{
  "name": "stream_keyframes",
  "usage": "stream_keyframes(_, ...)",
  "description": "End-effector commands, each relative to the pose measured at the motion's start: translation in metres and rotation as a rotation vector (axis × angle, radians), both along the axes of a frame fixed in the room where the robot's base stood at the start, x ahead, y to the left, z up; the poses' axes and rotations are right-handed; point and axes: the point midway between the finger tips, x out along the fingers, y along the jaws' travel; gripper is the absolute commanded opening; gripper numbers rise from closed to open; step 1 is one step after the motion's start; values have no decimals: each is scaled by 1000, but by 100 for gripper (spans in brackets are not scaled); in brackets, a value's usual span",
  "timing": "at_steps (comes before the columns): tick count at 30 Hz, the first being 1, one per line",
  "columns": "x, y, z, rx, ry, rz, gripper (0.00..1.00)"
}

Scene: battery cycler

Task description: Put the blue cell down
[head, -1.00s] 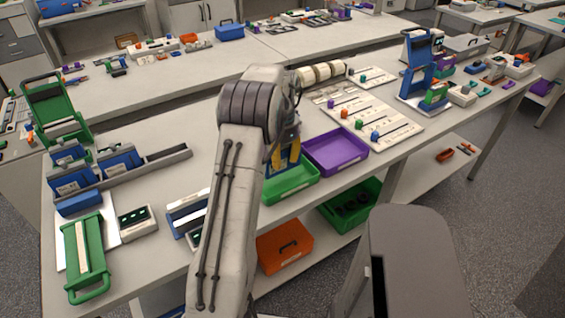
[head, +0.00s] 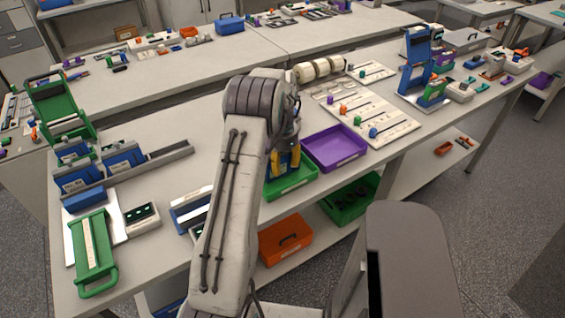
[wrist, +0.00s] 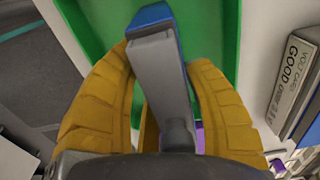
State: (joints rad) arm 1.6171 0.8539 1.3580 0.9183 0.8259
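The blue cell (wrist: 152,16) is between the yellow fingers of my gripper (wrist: 158,62) in the wrist view. It shows a blue end and a long grey face, and both fingertips appear to press against its sides. In the head view my gripper (head: 284,163) points down at the green tray (head: 298,187), with a bit of blue between its fingers. The green tray (wrist: 215,45) lies beneath the cell in the wrist view. Whether the cell touches the tray floor cannot be told. My arm hides part of the tray.
A purple tray (head: 335,140) stands right beside the green one. A white board with coloured knobs (head: 365,115) lies behind it. Blue devices (head: 120,155) and a green-handled frame (head: 93,250) stand at the left. An orange box (head: 285,242) and a green crate (head: 348,203) sit on the lower shelf.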

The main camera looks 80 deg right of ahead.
Motion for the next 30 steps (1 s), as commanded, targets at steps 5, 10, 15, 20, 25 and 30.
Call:
stream_keyframes(5,0,0,0,0,0,0,60)
stream_keyframes(10,0,0,0,0,0,0,60)
stream_keyframes(15,0,0,4,-1,0,0,60)
stream_keyframes(20,0,-1,21,-5,0,0,60)
stream_keyframes(25,0,-1,51,-6,0,0,60)
stream_keyframes(30,-1,0,70,-6,0,0,60)
